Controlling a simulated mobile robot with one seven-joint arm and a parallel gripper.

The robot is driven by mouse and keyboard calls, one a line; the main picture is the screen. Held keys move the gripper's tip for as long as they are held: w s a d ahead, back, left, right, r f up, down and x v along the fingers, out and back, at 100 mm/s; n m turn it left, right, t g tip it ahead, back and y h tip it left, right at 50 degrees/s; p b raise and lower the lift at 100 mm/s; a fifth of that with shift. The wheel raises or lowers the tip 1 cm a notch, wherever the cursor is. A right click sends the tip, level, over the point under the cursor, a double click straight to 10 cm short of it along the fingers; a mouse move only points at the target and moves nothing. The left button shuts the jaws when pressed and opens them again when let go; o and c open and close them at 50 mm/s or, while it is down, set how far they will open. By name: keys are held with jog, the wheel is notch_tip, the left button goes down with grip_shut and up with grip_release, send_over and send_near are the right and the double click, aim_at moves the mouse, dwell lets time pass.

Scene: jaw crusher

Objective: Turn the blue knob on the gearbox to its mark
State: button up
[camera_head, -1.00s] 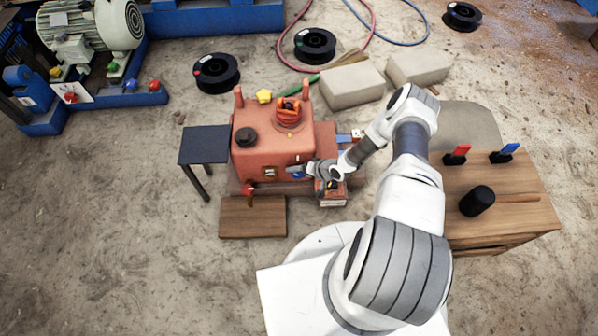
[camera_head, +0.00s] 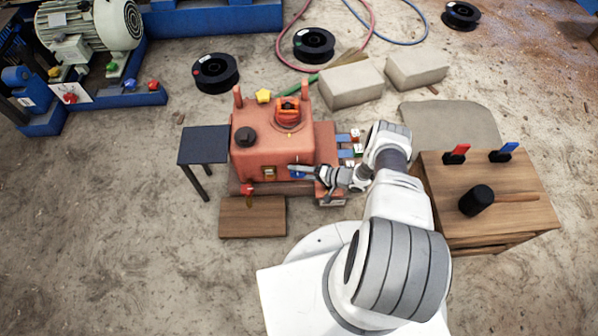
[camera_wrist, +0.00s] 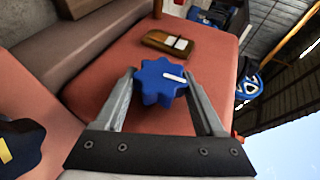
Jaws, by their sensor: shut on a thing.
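The red gearbox (camera_head: 262,153) stands on the floor in the middle of the head view. Its blue knob (camera_wrist: 160,82) is star-shaped with a white pointer line, which points toward the right in the wrist view. In the head view the knob (camera_head: 297,175) shows small and partly hidden by my gripper (camera_head: 293,170). In the wrist view my gripper (camera_wrist: 161,88) has one finger on each side of the knob and is shut on it. I cannot make out the target mark.
A brown panel with a pale switch (camera_wrist: 168,42) sits beyond the knob on the same face. A dark blue star-shaped part with a yellow line (camera_wrist: 20,145) is at the wrist view's lower left. A wooden table (camera_head: 500,210) with levers stands right of my arm.

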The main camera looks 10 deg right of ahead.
jog(key=shift+y, duration=0.4)
jog(key=o, duration=1.3)
jog(key=shift+o, duration=0.2)
jog(key=shift+r+h, duration=0.1)
jog(key=shift+h, duration=0.3)
jog(key=shift+n+g+h, duration=0.5)
jog(key=shift+g+h, duration=0.2)
jog(key=shift+h, duration=1)
jog(key=shift+a+h, duration=0.1)
jog(key=shift+h, duration=0.7)
jog(key=shift+a+n+g+h, duration=0.1)
jog(key=shift+n+g+h, duration=0.3)
jog(key=shift+h, duration=0.5)
jog(key=shift+n+g+h, duration=0.4)
jog(key=shift+h, duration=1.1)
